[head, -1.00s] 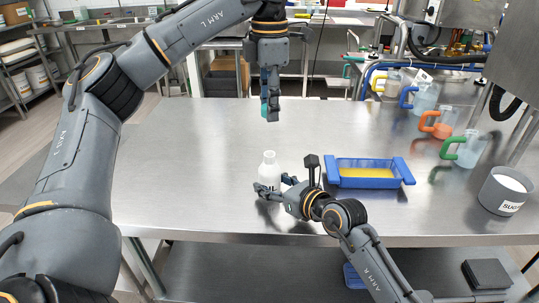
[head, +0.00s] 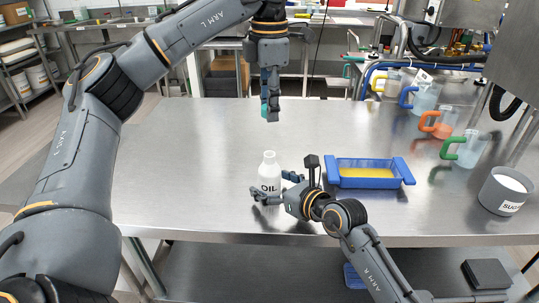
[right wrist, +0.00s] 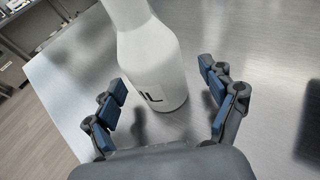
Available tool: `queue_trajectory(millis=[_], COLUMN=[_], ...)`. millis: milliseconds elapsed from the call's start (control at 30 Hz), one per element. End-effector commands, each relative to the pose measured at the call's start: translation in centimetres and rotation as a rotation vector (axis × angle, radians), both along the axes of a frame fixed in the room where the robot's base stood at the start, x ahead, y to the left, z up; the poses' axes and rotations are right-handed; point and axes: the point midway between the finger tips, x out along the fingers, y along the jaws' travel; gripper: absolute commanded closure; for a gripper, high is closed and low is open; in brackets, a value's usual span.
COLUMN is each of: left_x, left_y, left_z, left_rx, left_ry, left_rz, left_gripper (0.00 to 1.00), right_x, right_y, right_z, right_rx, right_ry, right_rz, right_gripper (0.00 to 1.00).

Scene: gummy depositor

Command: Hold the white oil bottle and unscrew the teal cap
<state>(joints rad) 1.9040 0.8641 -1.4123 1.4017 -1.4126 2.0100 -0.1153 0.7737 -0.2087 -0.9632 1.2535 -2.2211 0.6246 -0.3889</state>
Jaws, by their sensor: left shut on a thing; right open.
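The white oil bottle (head: 269,173) stands upright and uncapped on the steel table, its label reading OIL in the head view. It also shows in the right wrist view (right wrist: 152,62), tops cut off by the frame. My right gripper (head: 272,186) is open, its fingers spread beside the bottle's lower body and not closed on it. In the right wrist view its fingers (right wrist: 166,100) lie apart on either side. My left gripper (head: 270,112) points down, well above and behind the bottle, shut on the teal cap (head: 265,112), which is mostly hidden by the fingers.
A blue tray (head: 345,183) with yellow contents lies right of the bottle. A grey sugar container (head: 494,195) and several pitchers with coloured handles, one green (head: 452,148), stand along the right side. The table's left part is clear.

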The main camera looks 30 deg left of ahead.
Motion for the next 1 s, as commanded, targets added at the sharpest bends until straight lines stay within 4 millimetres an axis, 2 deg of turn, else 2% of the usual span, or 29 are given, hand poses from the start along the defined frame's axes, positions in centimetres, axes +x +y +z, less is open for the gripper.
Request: queue_trajectory(millis=[633,767,1000], left_x=[0.0,0.0,0.0], left_y=[0.0,0.0,0.0], left_z=[0.0,0.0,0.0], left_rx=[0.0,0.0,0.0], left_ry=[0.0,0.0,0.0], left_rz=[0.0,0.0,0.0], left_gripper=[1.0,1.0,1.0], right_x=[-0.1,-0.4,-1.7], right_y=[-0.3,-1.5,-5.8], right_z=[0.1,0.5,1.8], right_rx=[0.001,0.001,0.0], right_ry=[-0.001,-0.003,-0.004], right_rz=[0.0,0.0,-0.002], right_gripper=[0.06,0.06,0.06])
